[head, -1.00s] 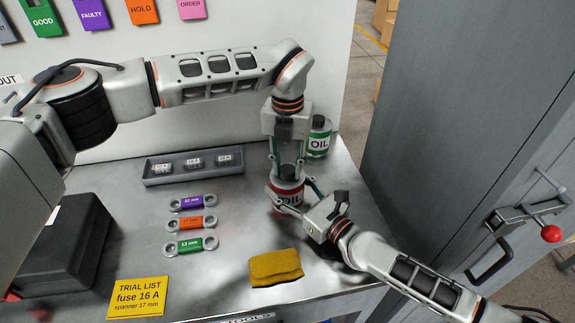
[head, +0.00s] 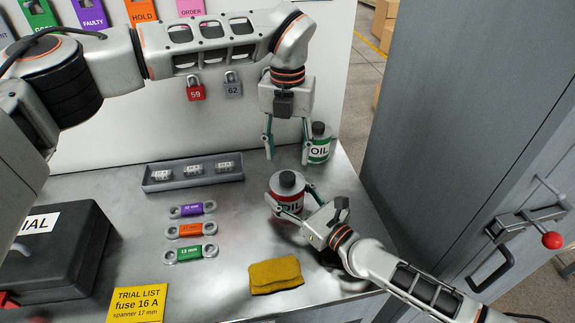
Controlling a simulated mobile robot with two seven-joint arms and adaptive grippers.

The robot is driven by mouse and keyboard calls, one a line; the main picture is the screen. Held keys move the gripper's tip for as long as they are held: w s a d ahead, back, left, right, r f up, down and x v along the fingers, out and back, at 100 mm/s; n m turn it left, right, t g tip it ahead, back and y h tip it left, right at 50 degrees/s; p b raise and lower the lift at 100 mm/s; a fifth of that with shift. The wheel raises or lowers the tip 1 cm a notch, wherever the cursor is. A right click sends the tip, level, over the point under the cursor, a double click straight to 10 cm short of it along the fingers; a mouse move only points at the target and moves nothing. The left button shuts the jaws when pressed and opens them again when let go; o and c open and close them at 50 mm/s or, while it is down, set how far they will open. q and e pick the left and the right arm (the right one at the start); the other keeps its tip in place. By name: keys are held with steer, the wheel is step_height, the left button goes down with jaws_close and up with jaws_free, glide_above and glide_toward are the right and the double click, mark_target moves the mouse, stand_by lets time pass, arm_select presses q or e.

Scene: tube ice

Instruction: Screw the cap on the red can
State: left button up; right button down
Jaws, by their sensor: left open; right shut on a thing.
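The red can (head: 289,204), labelled OIL, stands upright on the metal bench. A dark cap (head: 287,179) sits on its top; I cannot tell how tight it is. My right gripper (head: 291,201) is shut on the red can from the front right, with a finger on either side of it. My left gripper (head: 287,150) is open and empty above and behind the red can, its fingers spread and pointing down, clear of the cap.
A green oil can (head: 319,147) stands close behind, right by the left gripper's finger. A grey fuse tray (head: 192,175), several spanners (head: 191,231), a yellow cloth (head: 275,275) and a black case (head: 62,250) lie on the bench. A grey cabinet (head: 480,130) borders the right.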

arm_select(q)
steer(key=shift+r, duration=2.4)
arm_select(e)
steer(key=c, duration=0.6)
jaws_free()
steer(key=shift+c, duration=0.2)
steer(key=v, duration=1.2)
